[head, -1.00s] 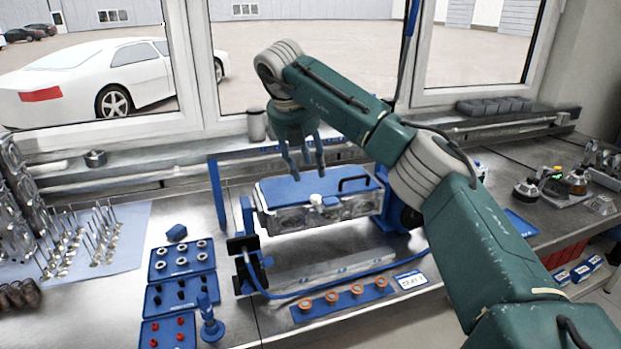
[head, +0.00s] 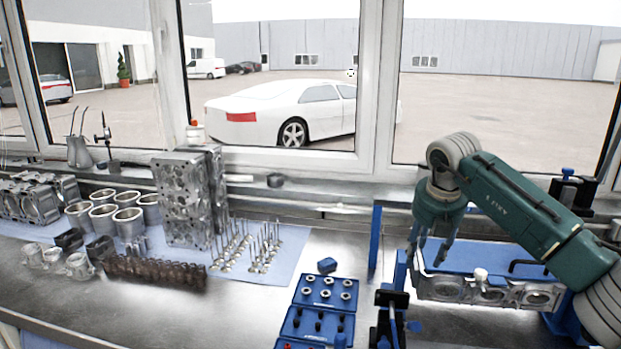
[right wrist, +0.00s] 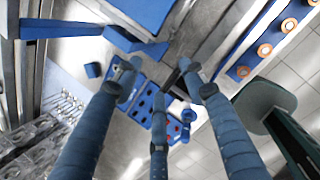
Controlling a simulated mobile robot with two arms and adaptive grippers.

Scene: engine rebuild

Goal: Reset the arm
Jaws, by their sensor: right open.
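My right arm reaches in from the right in the head view. Its green right gripper (head: 431,250) hangs with fingers pointing down near the left end of a metal engine part with a blue top (head: 485,258). The fingers are spread and nothing is between them. In the right wrist view the open blue fingers (right wrist: 158,88) spread above the bench, with the blue parts tray (right wrist: 152,110) below them. It cannot be told how high the fingers are above it. My left gripper is not in view.
Valves (head: 262,245), an upright metal cylinder head (head: 185,200), a brown shaft (head: 155,271) and cylinder liners (head: 126,222) lie farther left. The bench front at left is bare.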

